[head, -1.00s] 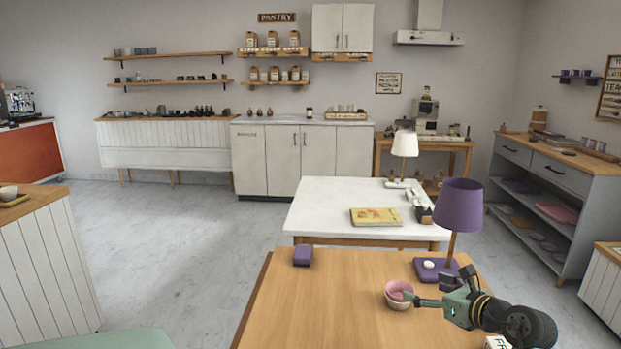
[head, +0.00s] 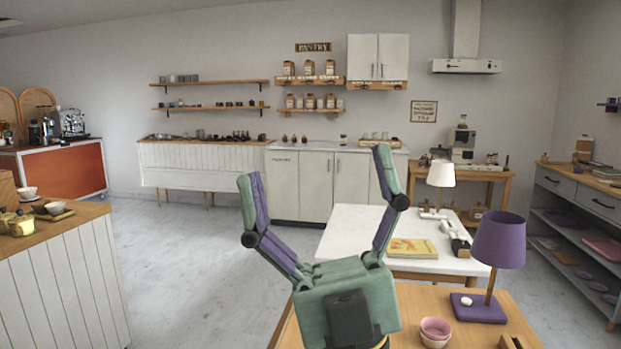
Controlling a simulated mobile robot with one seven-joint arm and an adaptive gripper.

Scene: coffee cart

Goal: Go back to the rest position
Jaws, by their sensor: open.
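My gripper (head: 318,208) is raised in the middle of the head view, close to the camera. Its two green and purple fingers point up and stand wide apart with nothing between them. It hides part of the wooden table (head: 405,305) and the floor behind it. A pink bowl (head: 436,327) sits on the wooden table to the right of my gripper, apart from it, and seems to rest in a paler bowl (head: 434,341).
A purple lamp (head: 498,240) stands on the wooden table at the right. Behind it is a white table (head: 345,232) with a yellow book (head: 412,248). A white slatted counter (head: 65,285) stands at the left. The floor (head: 190,265) between is clear.

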